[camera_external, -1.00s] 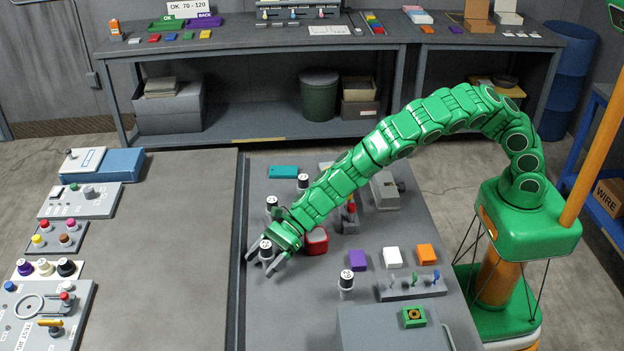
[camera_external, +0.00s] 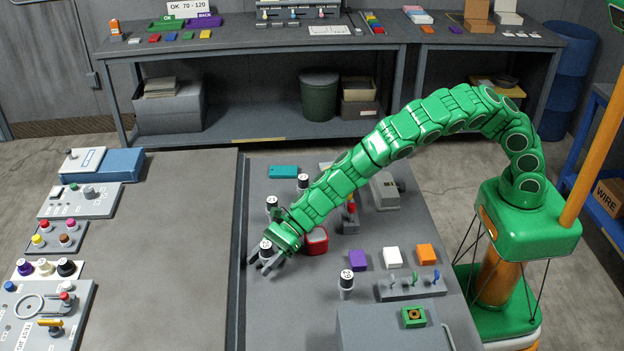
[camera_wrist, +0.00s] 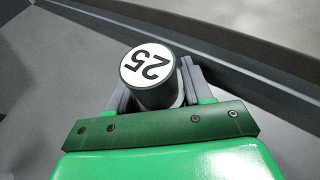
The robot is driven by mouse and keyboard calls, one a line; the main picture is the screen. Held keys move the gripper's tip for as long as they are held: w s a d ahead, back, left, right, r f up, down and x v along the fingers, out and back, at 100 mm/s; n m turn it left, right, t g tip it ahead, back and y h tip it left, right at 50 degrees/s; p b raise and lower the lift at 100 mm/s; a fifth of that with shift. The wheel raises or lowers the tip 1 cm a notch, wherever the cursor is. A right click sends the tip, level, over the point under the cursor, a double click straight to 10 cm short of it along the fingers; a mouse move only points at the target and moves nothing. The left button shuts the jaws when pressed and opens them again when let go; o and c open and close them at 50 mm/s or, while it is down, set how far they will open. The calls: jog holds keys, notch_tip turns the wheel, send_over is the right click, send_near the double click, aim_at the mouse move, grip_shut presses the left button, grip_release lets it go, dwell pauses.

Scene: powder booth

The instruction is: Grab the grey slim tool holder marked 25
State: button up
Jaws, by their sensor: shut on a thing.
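The slim grey tool holder (camera_wrist: 150,68) shows in the wrist view with a dark rim and a white round top marked 25. It stands between the two fingers of my gripper (camera_wrist: 157,92), which are closed on its sides. In the external view the same holder (camera_external: 266,245) is at the left edge of the grey bench, with my gripper (camera_external: 265,262) around it. Its lower part is partly hidden by the fingers. It looks upright, and I cannot tell whether it touches the bench.
Similar holders stand behind it (camera_external: 272,203) and (camera_external: 303,182), and another holder (camera_external: 346,283) stands in front to the right. A red box (camera_external: 316,241) is close to my wrist. A purple block (camera_external: 358,260) and a rack (camera_external: 411,287) are further right.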

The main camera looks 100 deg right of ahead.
aim_at(262, 253)
jog(key=shift+r, duration=1.55)
jog(key=s+d+r, duration=0.3)
jog(key=s+r, duration=0.7)
jog(key=s, duration=0.3)
jog(key=shift+s+d, duration=0.15)
jog(key=shift+s, duration=0.15)
